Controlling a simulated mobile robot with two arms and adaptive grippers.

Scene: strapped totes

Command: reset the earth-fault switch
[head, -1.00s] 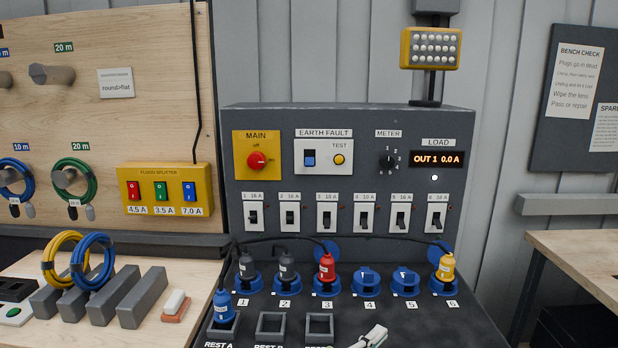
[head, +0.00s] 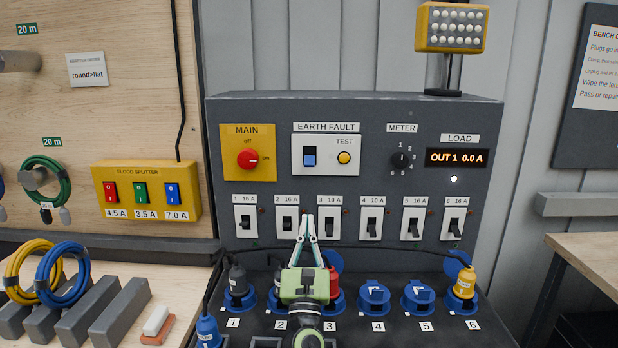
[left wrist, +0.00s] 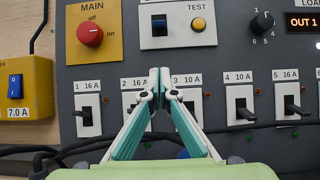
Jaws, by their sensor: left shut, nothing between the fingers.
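My left gripper (head: 309,222) is shut and empty, pointing up at the panel below the switch, in front of breakers 2 and 3. In the left wrist view its fingertips (left wrist: 160,72) meet below the plate, apart from the switch. My right gripper is not in view.
The red MAIN knob (head: 248,159) is left of the plate and the METER knob (head: 401,162) right of it. A row of breakers (head: 372,220) runs below. Plugs and blue sockets (head: 374,297) with black cables fill the lower panel. The yellow splitter (head: 147,187) is at left.

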